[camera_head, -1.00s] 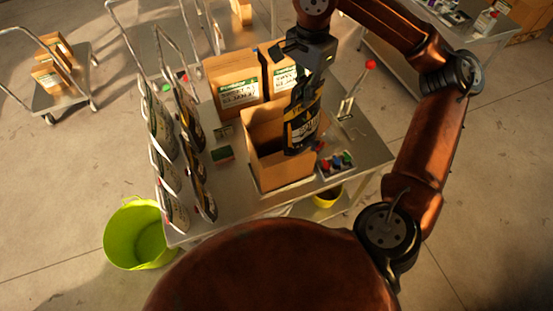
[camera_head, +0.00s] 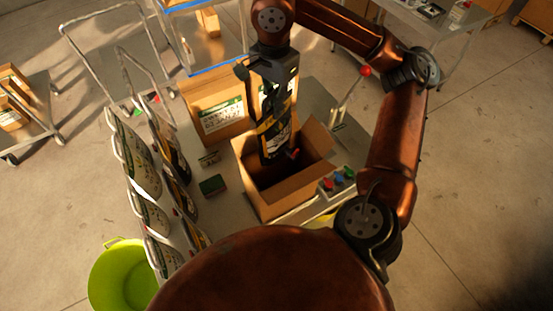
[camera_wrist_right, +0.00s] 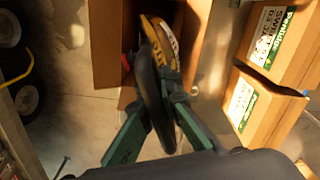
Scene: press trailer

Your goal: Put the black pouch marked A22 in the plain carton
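My right gripper (camera_head: 275,106) is shut on the top of a black pouch (camera_head: 277,143) with a yellow band and pale print; I cannot read an A22 mark. The pouch hangs upright over the open plain carton (camera_head: 284,198), its lower end within the opening. How deep it reaches is hard to tell. In the right wrist view the pouch (camera_wrist_right: 152,88) is seen edge-on between the fingers (camera_wrist_right: 160,103), with the carton's brown wall (camera_wrist_right: 107,48) around its far end. My left gripper is not in view.
Labelled cartons (camera_head: 216,112) stand behind the plain carton. A rack of pouches (camera_head: 150,180) is on the left of the table, with a small green box (camera_head: 213,185) between. A tray of coloured items (camera_head: 338,182) lies right of the carton. A lime bucket (camera_head: 122,278) stands on the floor.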

